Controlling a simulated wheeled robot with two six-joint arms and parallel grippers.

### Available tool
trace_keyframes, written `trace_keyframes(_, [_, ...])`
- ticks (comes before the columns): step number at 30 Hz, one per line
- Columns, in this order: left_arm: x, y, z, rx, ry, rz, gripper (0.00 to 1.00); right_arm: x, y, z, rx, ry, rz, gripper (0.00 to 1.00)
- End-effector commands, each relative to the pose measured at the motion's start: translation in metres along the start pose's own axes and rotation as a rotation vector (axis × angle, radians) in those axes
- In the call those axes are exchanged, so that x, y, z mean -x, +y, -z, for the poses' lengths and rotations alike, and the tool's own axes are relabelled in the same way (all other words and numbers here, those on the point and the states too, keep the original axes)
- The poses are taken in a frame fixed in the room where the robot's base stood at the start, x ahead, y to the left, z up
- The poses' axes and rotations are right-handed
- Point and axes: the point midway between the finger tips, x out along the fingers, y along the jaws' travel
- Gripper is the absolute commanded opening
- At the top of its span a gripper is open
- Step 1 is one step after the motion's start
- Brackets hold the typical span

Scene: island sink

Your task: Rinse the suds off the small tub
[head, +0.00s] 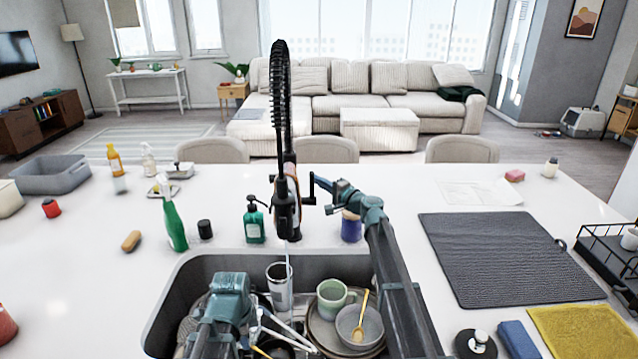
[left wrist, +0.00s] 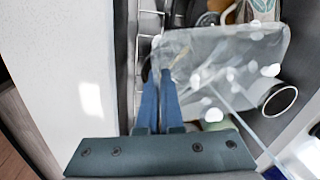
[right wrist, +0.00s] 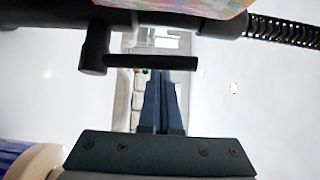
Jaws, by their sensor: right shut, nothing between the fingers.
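The small tub (left wrist: 245,50) is a clear, see-through container with several white suds patches on it, in the left wrist view. My left gripper (left wrist: 160,78) is shut on its near edge. In the head view my left gripper's wrist is over the sink (head: 168,318); its fingers and the tub are hard to make out. The black faucet (head: 287,205) stands behind the sink. A thin water stream (head: 287,255) falls from it; in the left wrist view the stream (left wrist: 238,108) reaches the tub. My right gripper (right wrist: 160,78) is shut and empty beside the faucet lever (right wrist: 150,62).
The sink holds a tall glass (head: 280,290), a green mug (head: 332,298), a grey bowl (head: 350,325) with a gold spoon and stacked plates. A green spray bottle (head: 174,222), a soap dispenser (head: 253,222) and a blue jar (head: 351,227) stand behind it. A drying mat (head: 505,260) is at right.

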Motion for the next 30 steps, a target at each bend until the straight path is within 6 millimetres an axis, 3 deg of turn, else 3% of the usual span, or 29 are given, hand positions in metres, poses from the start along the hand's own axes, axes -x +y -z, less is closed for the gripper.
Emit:
trace_keyframes(5, [0.006, -0.001, 0.0, 0.0, 0.0, 0.0, 0.0, -0.024, -0.006, 0.026, 0.0, 0.001, 0.0, 0.0])
trace_keyframes(6, [0.002, 0.0, 0.0, 0.0, 0.0, 0.0, 0.0, -0.006, -0.002, 0.021, 0.0, 0.002, 0.0, 0.0])
trace_keyframes(9, [-0.001, 0.0, 0.0, 0.0, 0.0, 0.0, 0.0, 0.02, 0.001, 0.019, 0.0, 0.003, 0.0, 0.0])
trace_keyframes(15, [-0.004, 0.001, 0.0, 0.0, 0.0, 0.0, 0.0, 0.056, 0.004, 0.019, 0.0, 0.002, 0.0, 0.0])
trace_keyframes(21, [-0.006, 0.001, 0.0, 0.0, 0.0, 0.0, 0.0, 0.077, 0.006, 0.021, 0.0, 0.001, 0.0, 0.0])
trace_keyframes(30, [-0.006, 0.001, 0.0, 0.0, 0.0, 0.0, 0.0, 0.081, 0.006, 0.021, 0.0, 0.0, 0.0, 0.0])
